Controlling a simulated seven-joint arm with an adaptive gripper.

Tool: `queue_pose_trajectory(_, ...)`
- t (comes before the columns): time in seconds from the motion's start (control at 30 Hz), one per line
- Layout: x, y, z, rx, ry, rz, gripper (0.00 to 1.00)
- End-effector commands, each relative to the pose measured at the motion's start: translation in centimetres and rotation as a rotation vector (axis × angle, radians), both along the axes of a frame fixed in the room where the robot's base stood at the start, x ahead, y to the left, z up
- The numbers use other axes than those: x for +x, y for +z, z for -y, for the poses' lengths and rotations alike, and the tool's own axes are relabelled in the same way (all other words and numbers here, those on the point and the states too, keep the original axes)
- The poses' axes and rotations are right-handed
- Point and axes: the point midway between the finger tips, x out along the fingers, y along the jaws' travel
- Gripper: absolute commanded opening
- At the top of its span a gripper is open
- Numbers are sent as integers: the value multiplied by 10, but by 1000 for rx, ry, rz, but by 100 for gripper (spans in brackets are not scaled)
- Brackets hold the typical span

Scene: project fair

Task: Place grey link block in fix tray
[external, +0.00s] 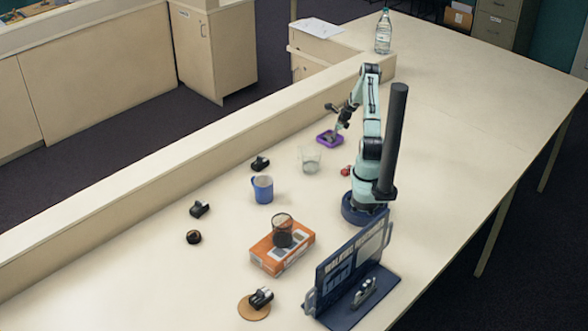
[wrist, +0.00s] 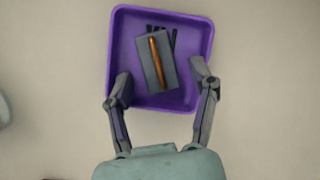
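The purple tray (wrist: 185,104) lies under my gripper in the wrist view, with dark lettering on its floor partly covered. It also shows in the external view (external: 321,139). A grey block (wrist: 149,67) with an orange-brown stripe is over the tray floor, slightly tilted in the picture, inside the rim outline. I cannot tell for sure whether it rests flat on the floor. My gripper (wrist: 160,82) is open, with one finger on each side of the block and a visible gap to each. In the external view my gripper (external: 340,126) is low at the tray.
A clear glass (external: 310,160) and a red item (external: 346,170) stand near the tray. A blue mug (external: 263,190), dark small parts (external: 260,163), (external: 199,209) and an orange box (external: 270,258) with a mesh cup (external: 283,231) lie nearer. A long raised ledge (external: 190,150) runs behind.

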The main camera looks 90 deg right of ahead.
Motion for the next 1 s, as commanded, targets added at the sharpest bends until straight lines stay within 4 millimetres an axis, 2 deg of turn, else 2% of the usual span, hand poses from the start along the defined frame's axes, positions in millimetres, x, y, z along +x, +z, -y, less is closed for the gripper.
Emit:
queue_pose_trajectory(0.27,-1,5,0,-1,0,0,59)
queue_pose_trajectory(0.37,-5,19,-3,-3,-1,-1,59)
queue_pose_trajectory(0.7,-29,88,-23,-4,-2,-2,59)
queue_pose_trajectory(0.83,-34,105,-28,-2,-1,-1,59)
queue_pose_trajectory(1.0,-37,113,-31,0,0,0,59)
